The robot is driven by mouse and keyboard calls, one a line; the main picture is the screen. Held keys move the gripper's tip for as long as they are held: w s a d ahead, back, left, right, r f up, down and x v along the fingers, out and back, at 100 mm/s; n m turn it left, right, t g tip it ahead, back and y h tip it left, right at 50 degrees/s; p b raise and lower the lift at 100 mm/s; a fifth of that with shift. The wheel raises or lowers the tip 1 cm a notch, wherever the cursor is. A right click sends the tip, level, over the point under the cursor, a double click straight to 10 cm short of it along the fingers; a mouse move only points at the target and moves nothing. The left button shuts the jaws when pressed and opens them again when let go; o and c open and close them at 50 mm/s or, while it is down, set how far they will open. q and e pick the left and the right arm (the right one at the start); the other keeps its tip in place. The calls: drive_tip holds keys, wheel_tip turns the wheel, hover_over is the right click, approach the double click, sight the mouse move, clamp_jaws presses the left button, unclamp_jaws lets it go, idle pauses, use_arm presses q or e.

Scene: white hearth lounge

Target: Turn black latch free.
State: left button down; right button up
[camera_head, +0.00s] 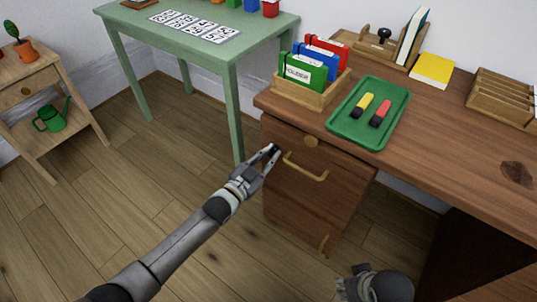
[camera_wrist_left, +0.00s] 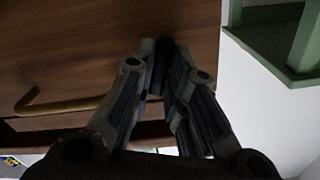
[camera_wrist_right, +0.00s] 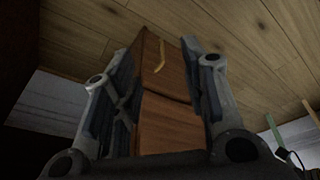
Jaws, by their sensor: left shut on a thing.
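The wooden drawer cabinet (camera_head: 300,195) stands under the left end of the desk. My left gripper (camera_head: 273,153) is at its front, near the upper left corner. In the left wrist view its fingertips (camera_wrist_left: 162,65) close together on a small dark piece, the black latch (camera_wrist_left: 162,50). The fingers hide most of the latch, so its angle cannot be read. My right gripper (camera_head: 352,284) is low in front of the desk, apart from the cabinet. In the right wrist view its fingers (camera_wrist_right: 168,65) are spread with nothing between them.
On the desk are a green tray (camera_head: 342,133) with two markers and a file holder (camera_head: 307,100). A green table (camera_head: 205,52) stands left. Floor in front is clear.

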use_arm(q)
drive_tip(key=shift+n, duration=2.1)
use_arm(e)
drive_tip(key=shift+f, duration=0.75)
use_arm(q)
drive_tip(key=c, duration=1.4)
unclamp_jaws()
drive_tip(key=shift+c, duration=0.2)
use_arm(e)
drive_tip(key=shift+w, duration=0.15)
drive_tip(key=shift+a+r, duration=0.1)
drive_tip(key=shift+r, duration=0.1)
use_arm(q)
drive_tip(key=v, duration=1.2)
use_arm(e)
drive_tip(key=shift+f, duration=0.1)
